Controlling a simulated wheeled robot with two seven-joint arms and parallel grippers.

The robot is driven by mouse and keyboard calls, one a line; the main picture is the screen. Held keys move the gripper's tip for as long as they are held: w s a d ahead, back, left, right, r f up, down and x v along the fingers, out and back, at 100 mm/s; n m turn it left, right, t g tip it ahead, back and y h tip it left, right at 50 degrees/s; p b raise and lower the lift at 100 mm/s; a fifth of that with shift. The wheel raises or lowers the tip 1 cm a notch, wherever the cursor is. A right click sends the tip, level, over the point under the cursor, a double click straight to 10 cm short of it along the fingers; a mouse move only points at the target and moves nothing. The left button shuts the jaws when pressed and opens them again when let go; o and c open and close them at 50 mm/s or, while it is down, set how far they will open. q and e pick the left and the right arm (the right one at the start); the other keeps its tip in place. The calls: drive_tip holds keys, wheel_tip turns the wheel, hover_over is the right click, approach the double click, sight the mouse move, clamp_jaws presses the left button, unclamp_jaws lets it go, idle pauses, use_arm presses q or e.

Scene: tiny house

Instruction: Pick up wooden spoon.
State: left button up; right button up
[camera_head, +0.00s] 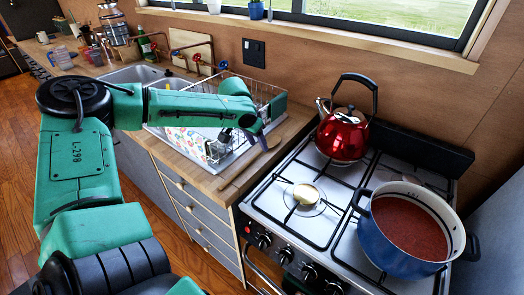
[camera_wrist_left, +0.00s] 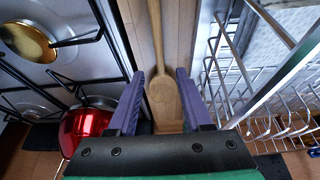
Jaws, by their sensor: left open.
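The wooden spoon (camera_wrist_left: 163,98) lies on the narrow wooden counter strip between the stove and the dish rack. In the left wrist view its broad bowl shows between my left gripper's fingers, and its handle runs up toward the top of the picture. My left gripper (camera_wrist_left: 163,88) is open, with one purple finger on each side of the bowl; I cannot tell whether either touches it. In the head view my left gripper (camera_head: 258,133) is over the counter strip beside the rack, and the spoon is hard to make out against the wood. My right gripper is not in view.
The wire dish rack (camera_wrist_left: 262,118) stands close on the strip's other side. Sink and cups are farther left.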

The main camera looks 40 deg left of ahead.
sight(261, 150)
use_arm(q)
drive_tip(key=shift+x, duration=1.75)
drive_tip(key=shift+f, duration=0.1)
clamp_jaws()
